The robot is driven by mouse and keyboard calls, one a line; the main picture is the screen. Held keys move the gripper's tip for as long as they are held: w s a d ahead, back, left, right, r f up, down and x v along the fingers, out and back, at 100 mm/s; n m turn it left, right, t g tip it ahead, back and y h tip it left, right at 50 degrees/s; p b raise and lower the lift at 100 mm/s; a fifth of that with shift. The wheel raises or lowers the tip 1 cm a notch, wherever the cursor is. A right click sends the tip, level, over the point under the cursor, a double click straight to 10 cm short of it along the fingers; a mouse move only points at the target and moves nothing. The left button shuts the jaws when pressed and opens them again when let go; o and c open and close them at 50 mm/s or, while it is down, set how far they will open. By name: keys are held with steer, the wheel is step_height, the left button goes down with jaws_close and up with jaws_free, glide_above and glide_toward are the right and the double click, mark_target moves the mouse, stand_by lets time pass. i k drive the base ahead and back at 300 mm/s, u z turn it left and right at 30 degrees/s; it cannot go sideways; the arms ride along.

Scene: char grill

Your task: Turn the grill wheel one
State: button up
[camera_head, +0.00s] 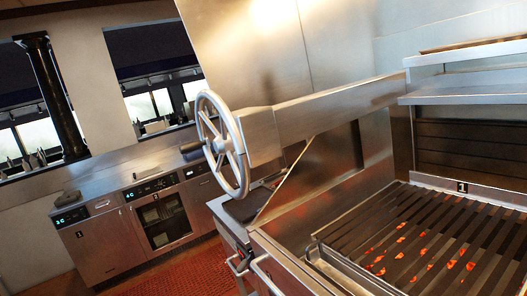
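The grill wheel (242,150) is a grey metal spoked handwheel on the left end of a steel housing, left of centre in the picture. A dark handle (192,147) sticks out from its left side. The grill grate (430,240) lies at the lower right, with glowing orange coals under dark bars. A label "1" (462,187) is at the back of the grate. My gripper does not show in this picture, and nothing is seen touching the wheel.
A steel beam (340,108) runs right from the wheel's housing above the grill. A shelf (465,88) is at the upper right. A counter (135,225) with ovens stands at the back left. Handles (268,272) project from the grill's front. Red floor (185,268) shows between them.

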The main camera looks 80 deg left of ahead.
mark_target(227, 143)
steer(key=k, duration=0.45)
steer(key=u, duration=2.9)
steer(key=i, duration=1.55)
steer(key=z, duration=1.4)
